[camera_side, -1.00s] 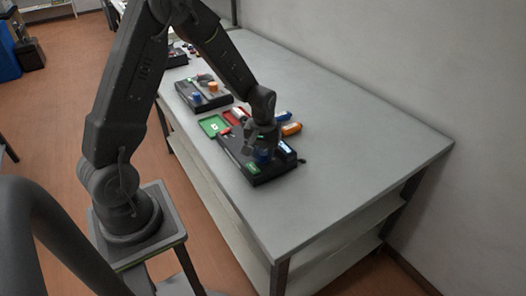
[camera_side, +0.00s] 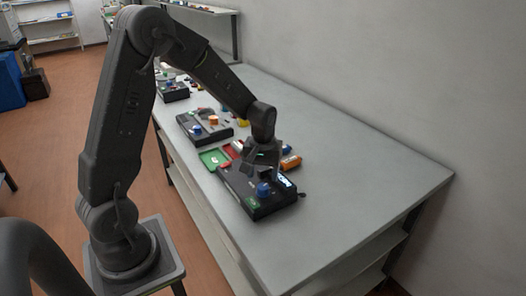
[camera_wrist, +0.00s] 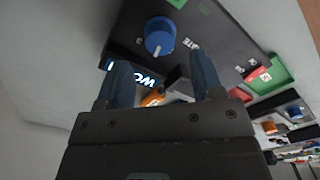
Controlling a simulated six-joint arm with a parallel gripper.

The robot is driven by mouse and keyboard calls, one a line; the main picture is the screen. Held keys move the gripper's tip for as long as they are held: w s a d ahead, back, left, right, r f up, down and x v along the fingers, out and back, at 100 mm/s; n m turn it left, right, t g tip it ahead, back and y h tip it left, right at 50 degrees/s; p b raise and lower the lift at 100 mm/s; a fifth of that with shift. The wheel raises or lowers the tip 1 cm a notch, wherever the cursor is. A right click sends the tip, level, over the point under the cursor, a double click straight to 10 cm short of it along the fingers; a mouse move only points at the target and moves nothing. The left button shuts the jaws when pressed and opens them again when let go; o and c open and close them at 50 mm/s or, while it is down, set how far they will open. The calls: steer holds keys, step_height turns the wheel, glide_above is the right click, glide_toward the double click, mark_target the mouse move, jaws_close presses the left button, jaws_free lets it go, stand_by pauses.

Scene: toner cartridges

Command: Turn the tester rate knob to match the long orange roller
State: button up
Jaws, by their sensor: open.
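The tester (camera_side: 240,189) is a black box on the grey table. Its blue knob (camera_side: 263,190) stands near the front beside a lit display (camera_side: 284,181). In the wrist view the blue knob (camera_wrist: 160,36) shows a pale pointer mark, and the display (camera_wrist: 146,80) appears upside down and seems to read "LOW". My gripper (camera_side: 262,158) is open above the back part of the tester, clear of the knob. In the wrist view its two fingers (camera_wrist: 163,78) are apart with nothing gripped. An orange roller (camera_side: 291,162) lies beside the tester; part of an orange thing (camera_wrist: 152,98) shows beyond the fingers.
A blue piece (camera_side: 287,149) lies near the orange roller. Another black tester (camera_side: 205,128) with an orange knob stands farther back. The table's front right is clear.

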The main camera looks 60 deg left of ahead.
mark_target(263, 187)
step_height(263, 187, up, 9)
steer(key=shift+f, duration=0.2)
steer(key=s+d+r+m+t, duration=0.2)
steer(key=s+d+r+m, duration=0.2)
steer(key=s, duration=0.4)
steer(key=s+d+r+m+t, duration=0.3)
steer(key=s+d+r+m, duration=0.1)
steer(key=s+d+r, duration=0.2)
steer(key=s+d, duration=0.1)
steer(key=s, duration=0.1)
steer(key=shift+s+m, duration=0.3)
steer(key=shift+s, duration=0.1)
steer(key=shift+o, duration=0.5)
steer(key=shift+s+d+f+t, duration=0.1)
steer(key=shift+s+d+t, duration=0.1)
steer(key=shift+s+t, duration=0.15)
